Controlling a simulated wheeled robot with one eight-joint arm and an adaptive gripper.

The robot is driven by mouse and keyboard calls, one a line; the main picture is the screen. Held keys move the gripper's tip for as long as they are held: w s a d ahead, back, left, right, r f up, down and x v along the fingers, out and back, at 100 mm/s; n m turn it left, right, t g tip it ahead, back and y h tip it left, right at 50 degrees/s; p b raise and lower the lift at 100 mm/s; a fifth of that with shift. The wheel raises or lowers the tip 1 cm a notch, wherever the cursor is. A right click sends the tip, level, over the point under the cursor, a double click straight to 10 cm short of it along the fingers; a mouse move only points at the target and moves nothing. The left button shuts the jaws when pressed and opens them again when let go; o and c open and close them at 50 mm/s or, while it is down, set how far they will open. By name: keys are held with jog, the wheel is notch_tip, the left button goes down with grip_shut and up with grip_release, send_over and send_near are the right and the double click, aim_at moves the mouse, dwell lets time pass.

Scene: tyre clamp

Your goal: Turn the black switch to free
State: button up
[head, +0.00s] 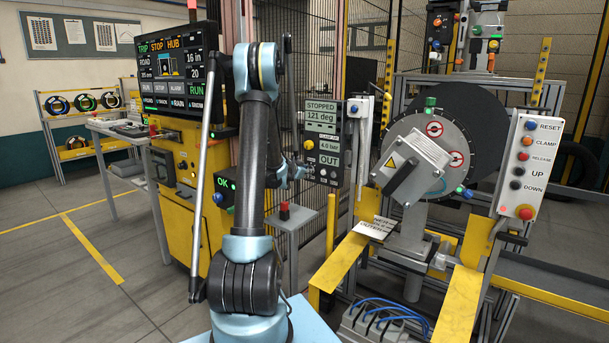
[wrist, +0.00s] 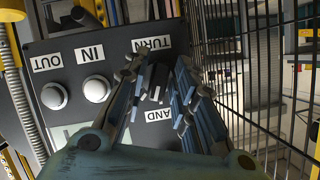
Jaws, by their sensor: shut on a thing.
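The black switch (wrist: 154,92) is on a dark panel (wrist: 68,103) in the wrist view, mostly hidden between my fingers. My gripper (wrist: 158,76) is shut on it, with a finger on each side. The panel appears upside down; a label reads TURN beyond the switch and a partly covered one ends in AND on the near side. I see no label reading free; the switch's pointing direction is unclear. In the head view, my gripper (head: 291,171) is small and partly hidden by my arm, beside the display panel (head: 322,140) reading STOPPED, 121 deg and OUT.
Two pale round buttons (wrist: 75,92) labelled OUT and IN sit left of my fingers. Black wire fencing (wrist: 260,75) stands close on the right. In the head view, the wheel machine (head: 430,155) and a button box (head: 525,165) stand to the right; floor is open at left.

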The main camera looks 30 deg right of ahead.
jog(key=shift+w+d+n+g+h, duration=0.1)
jog(key=shift+n+g+h, duration=0.3)
jog(key=shift+n+g, duration=0.7)
jog(key=shift+r+n, duration=0.1)
jog(key=shift+n, duration=0.3)
jog(key=o, duration=0.8)
jog(key=v, duration=1.2)
